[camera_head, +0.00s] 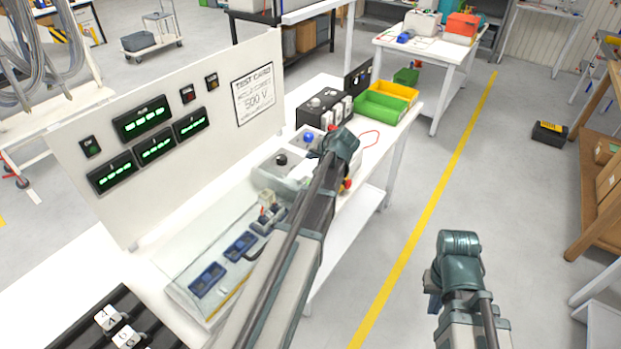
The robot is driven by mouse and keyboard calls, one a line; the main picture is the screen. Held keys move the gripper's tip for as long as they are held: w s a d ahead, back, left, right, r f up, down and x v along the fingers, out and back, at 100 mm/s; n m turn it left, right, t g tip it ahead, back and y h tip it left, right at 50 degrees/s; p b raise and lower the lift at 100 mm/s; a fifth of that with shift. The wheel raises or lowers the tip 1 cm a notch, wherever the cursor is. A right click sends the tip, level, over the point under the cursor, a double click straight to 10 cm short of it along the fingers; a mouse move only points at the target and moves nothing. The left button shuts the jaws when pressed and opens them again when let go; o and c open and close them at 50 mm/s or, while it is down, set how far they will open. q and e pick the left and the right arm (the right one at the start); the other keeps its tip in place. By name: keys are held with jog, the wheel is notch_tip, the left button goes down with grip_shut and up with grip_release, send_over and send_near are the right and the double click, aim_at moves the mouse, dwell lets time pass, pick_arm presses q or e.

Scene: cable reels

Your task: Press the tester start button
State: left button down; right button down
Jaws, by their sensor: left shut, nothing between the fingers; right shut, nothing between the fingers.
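The tester has a white back panel (190,150) with green displays and a "500 V" test card. In front of it is a clear-walled test bay (185,302) with blue sockets (207,280). A pale plug-like piece (268,198) sits at the bay's far end. A grey box with a black knob (282,160) stands beyond the bay. A blue button (308,138) is behind it, and a red button (347,185) shows beside my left arm. I cannot tell which is the start button. My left arm crosses over the bench and hides part of it; neither gripper's fingers show.
A black box with switches (322,108) and green (380,107) and yellow (392,92) bins stand at the bench's far end. A black tray (80,325) with labelled pieces is at lower left. A wooden shelf (588,160) is at right.

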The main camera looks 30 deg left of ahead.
dwell(0.4)
pick_arm(q)
jog(key=b, duration=0.9)
send_near(308, 180)
jog(key=x, duration=0.5)
jog(key=shift+w+a+r, duration=0.25)
jog(key=shift+a+r, duration=0.05)
jog(key=shift+a, duration=0.1)
jog(key=shift+f, duration=0.1)
dwell(0.8)
jog(key=shift+f+b, duration=0.3)
jog(key=shift+b, duration=0.05)
jog(key=shift+f+b, duration=0.4)
jog(key=shift+b, duration=0.05)
dwell(0.5)
jog(key=shift+r, duration=0.15)
jog(key=shift+r+p, duration=0.75)
jog(key=shift+p, duration=0.15)
